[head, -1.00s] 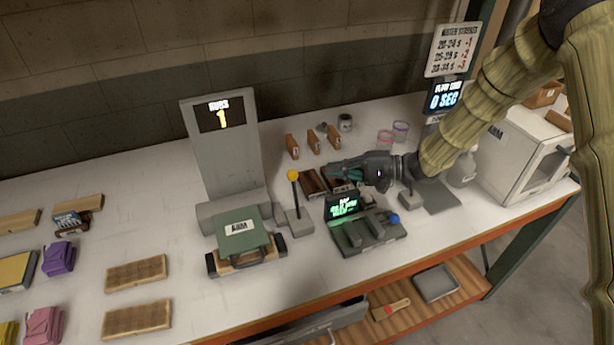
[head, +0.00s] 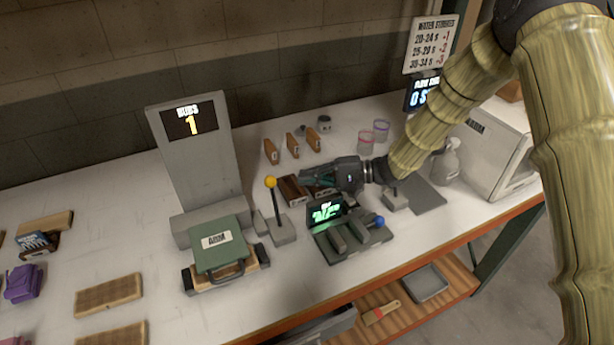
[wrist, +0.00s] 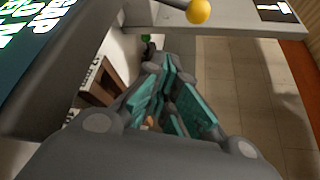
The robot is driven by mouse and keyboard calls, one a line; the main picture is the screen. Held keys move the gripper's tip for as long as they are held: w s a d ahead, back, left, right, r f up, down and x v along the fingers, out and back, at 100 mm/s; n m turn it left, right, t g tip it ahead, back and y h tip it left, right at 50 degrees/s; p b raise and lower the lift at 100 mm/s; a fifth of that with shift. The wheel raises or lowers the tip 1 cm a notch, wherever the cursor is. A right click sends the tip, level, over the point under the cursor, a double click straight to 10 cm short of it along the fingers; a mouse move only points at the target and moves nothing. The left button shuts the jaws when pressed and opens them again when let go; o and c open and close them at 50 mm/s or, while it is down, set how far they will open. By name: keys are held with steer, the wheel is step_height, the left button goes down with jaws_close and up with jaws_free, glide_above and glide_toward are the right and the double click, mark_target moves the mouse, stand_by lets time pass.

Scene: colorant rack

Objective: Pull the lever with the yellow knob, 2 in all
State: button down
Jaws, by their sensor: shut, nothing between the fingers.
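The lever's yellow knob (head: 270,182) tops a thin dark rod that stands nearly upright on a grey base (head: 284,232), beside the grey machine. The machine's display (head: 189,123) reads "RUBS 1". The yellow knob also shows at the top of the wrist view (wrist: 200,11), beyond the fingers. My gripper (head: 306,183) is to the right of the lever, apart from it, above the dark brown blocks and behind the small green-lit screen. Its teal fingers are shut and empty, and they also show in the wrist view (wrist: 172,98).
A device with a green-lit screen (head: 325,211) and a blue knob (head: 378,222) stands in front of my gripper. A green case (head: 219,243) sits left of the lever. Dark brown blocks (head: 292,190) lie below the fingers. Wooden blocks (head: 271,152) and jars (head: 365,143) stand behind.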

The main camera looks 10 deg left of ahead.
mark_target(274, 200)
steer(key=s+a+p, duration=0.4)
steer(key=a, duration=0.2)
steer(key=shift+p, duration=0.35)
